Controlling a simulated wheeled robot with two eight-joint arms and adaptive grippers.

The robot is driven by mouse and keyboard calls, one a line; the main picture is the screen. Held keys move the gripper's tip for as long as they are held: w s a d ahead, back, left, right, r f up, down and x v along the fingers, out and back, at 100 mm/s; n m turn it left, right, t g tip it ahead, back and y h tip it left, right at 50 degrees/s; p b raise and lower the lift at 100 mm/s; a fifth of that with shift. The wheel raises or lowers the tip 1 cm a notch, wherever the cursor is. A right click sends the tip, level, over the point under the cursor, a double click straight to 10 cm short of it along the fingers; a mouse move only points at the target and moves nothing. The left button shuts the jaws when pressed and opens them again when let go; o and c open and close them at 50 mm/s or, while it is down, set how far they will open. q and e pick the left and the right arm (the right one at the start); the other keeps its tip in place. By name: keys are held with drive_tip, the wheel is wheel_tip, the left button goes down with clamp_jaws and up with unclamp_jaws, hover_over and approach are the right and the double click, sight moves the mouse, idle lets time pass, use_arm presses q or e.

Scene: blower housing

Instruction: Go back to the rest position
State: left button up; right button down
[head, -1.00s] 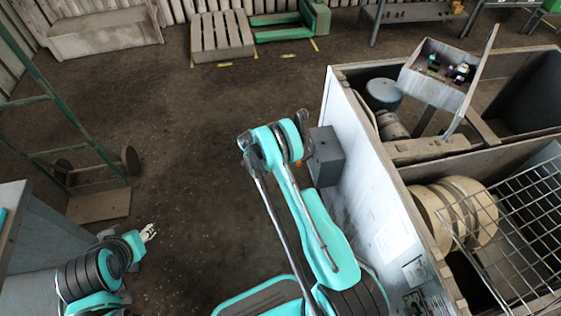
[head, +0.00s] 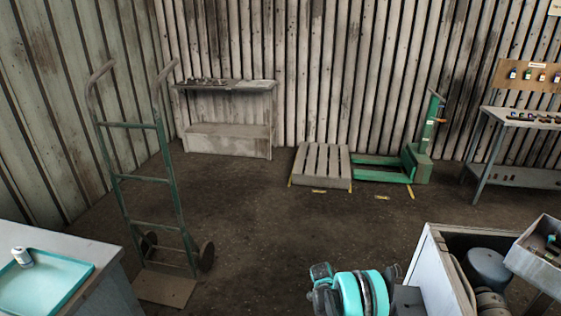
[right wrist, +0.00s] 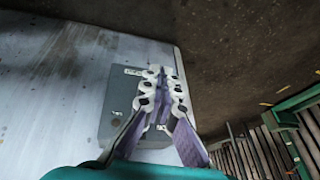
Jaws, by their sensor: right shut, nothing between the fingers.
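My right gripper (right wrist: 162,78) shows in the right wrist view, with its pale fingers together and nothing between them. It is in front of a grey box (right wrist: 118,98) on a pale panel (right wrist: 50,75); I cannot tell the distance between gripper and box. In the head view only a teal and black part of my right arm (head: 352,292) shows at the bottom, beside the white housing (head: 440,275). The right gripper does not show there. My left gripper and arm are outside both current views.
A green hand truck (head: 150,190) stands at the left, behind a bench with a teal tray (head: 45,285). A pallet (head: 322,166) and a green pallet jack (head: 415,160) are by the back wall. An open bin (head: 540,255) is at the right. The middle floor (head: 270,220) is clear.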

drive_tip(key=s+a+r+n+t+y, duration=0.1)
drive_tip(key=s+r+n, duration=0.15)
drive_tip(key=r, duration=0.65)
drive_tip(key=s+a+r+n+t, duration=0.1)
drive_tip(key=s+a+r+n, duration=0.15)
drive_tip(key=r, duration=0.75)
drive_tip(key=s+a+r+n+t+y, duration=0.15)
drive_tip(key=r+n, duration=0.25)
drive_tip(key=r, duration=0.5)
drive_tip(key=s+a+r+n, duration=0.2)
drive_tip(key=s+r+n, duration=0.3)
drive_tip(key=s+r, duration=0.5)
drive_tip(key=s+a+f+n+t+y, duration=0.1)
drive_tip(key=s+n, duration=0.4)
drive_tip(key=s, duration=0.9)
drive_tip(key=shift+s+a+n+t+y, duration=0.2)
drive_tip(key=shift+a+n+t+y, duration=0.1)
drive_tip(key=shift+a+t+y, duration=0.4)
